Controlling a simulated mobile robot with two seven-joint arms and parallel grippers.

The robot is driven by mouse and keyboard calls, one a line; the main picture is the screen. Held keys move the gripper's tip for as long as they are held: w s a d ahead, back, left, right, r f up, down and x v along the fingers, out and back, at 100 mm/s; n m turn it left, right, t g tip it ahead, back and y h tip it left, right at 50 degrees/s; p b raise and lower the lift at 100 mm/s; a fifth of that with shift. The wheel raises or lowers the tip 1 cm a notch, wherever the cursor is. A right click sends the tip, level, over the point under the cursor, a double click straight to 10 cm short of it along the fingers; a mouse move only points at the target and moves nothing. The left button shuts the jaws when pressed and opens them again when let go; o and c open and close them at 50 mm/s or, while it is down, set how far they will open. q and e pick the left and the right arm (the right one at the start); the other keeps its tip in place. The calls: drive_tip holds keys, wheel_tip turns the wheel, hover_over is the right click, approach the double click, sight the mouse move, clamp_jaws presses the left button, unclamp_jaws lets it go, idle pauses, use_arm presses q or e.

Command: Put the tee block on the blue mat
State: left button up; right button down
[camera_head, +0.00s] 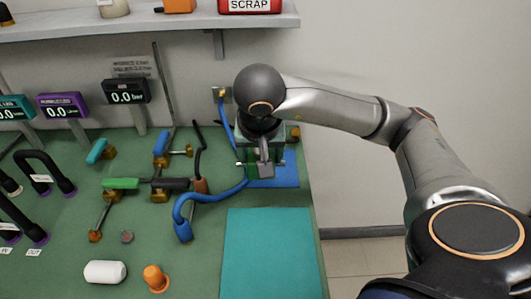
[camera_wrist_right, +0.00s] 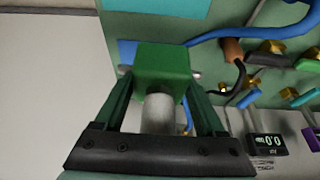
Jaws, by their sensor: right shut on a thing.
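My right gripper (camera_head: 262,168) reaches in from the right and points down at the far right of the green worktop. In the wrist view, the right gripper (camera_wrist_right: 160,95) is shut on the tee block, a green block (camera_wrist_right: 163,62) with a pale grey round stem between the fingers. The blue mat (camera_head: 288,172) lies right at and behind the gripper, by the worktop's right edge, and is partly hidden by it. I cannot tell whether the block touches the mat. My left gripper is not in view.
A teal mat (camera_head: 268,255) lies clear in front. A blue hose (camera_head: 205,192) curves close to the gripper's left. Valves and pipes with a green handle (camera_head: 121,183) stand further left. A white cylinder (camera_head: 105,272) and an orange plug (camera_head: 155,278) are at front left. A shelf (camera_head: 150,24) runs above.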

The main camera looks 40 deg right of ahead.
drive_tip(key=w+d+f, duration=0.2)
drive_tip(key=w, duration=0.1)
drive_tip(key=w+d+f, duration=0.6)
drive_tip(key=w, duration=0.1)
drive_tip(key=shift+d+f, duration=0.1)
drive_tip(key=shift+f, duration=0.1)
drive_tip(key=shift+w+d+f, duration=0.3)
drive_tip(key=shift+w+f, duration=0.2)
drive_tip(key=shift+f, duration=1.7)
drive_tip(key=shift+f, duration=0.2)
unclamp_jaws()
